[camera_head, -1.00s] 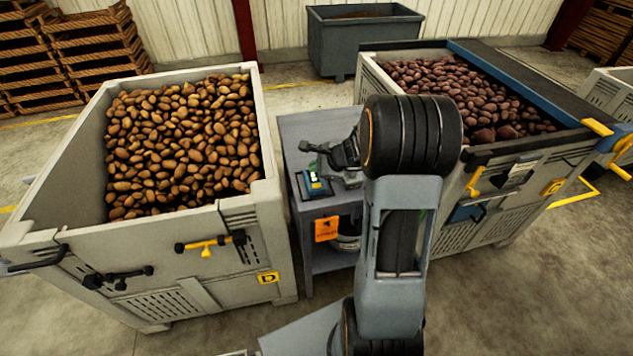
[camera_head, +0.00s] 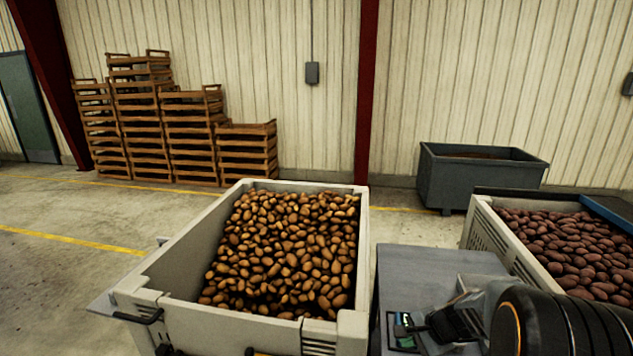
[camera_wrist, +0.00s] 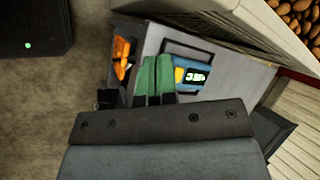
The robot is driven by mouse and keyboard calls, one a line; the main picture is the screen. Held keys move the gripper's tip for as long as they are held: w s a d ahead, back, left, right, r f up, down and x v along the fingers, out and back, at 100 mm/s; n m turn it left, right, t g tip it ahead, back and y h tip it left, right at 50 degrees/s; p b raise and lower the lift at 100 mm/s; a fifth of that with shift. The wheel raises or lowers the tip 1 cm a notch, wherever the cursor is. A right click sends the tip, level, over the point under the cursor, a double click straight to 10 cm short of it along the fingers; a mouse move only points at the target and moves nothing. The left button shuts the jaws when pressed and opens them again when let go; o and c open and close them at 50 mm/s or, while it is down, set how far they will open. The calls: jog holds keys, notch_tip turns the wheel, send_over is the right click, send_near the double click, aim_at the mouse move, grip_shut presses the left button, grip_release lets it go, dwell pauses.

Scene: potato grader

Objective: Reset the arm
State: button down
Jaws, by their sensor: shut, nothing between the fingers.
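My gripper shows in the wrist view (camera_wrist: 155,78) with its two green fingers side by side, shut and empty. It is over or in front of a grey stand (camera_wrist: 205,45); the gap to it is hard to judge. A small blue and yellow device with a lit display (camera_wrist: 192,76) lies on the stand just right of the fingers. In the head view my arm crosses the lower right corner. The device (camera_head: 403,330) shows there beside the dark gripper end, whose fingertips I cannot make out.
A pale bin of brown potatoes (camera_head: 180,265) stands left of the grey stand (camera_head: 415,270). A bin of reddish potatoes (camera_head: 490,235) stands at right. A dark grey bin (camera_head: 445,185) and stacked wooden crates (camera_head: 165,140) stand by the wall. Open floor lies at left.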

jog(key=s+a+r+n+h, duration=0.2)
jog(key=s+a+r+n, duration=0.1)
jog(key=s+r+n, duration=0.2)
jog(key=s+a+r+n+h, duration=0.3)
jog(key=s+r+n, duration=0.3)
jog(key=s+n, duration=0.2)
jog(key=shift+s+a+r+n, duration=0.3)
jog(key=shift+s+a+n, duration=0.1)
jog(key=shift+s+a, duration=0.15)
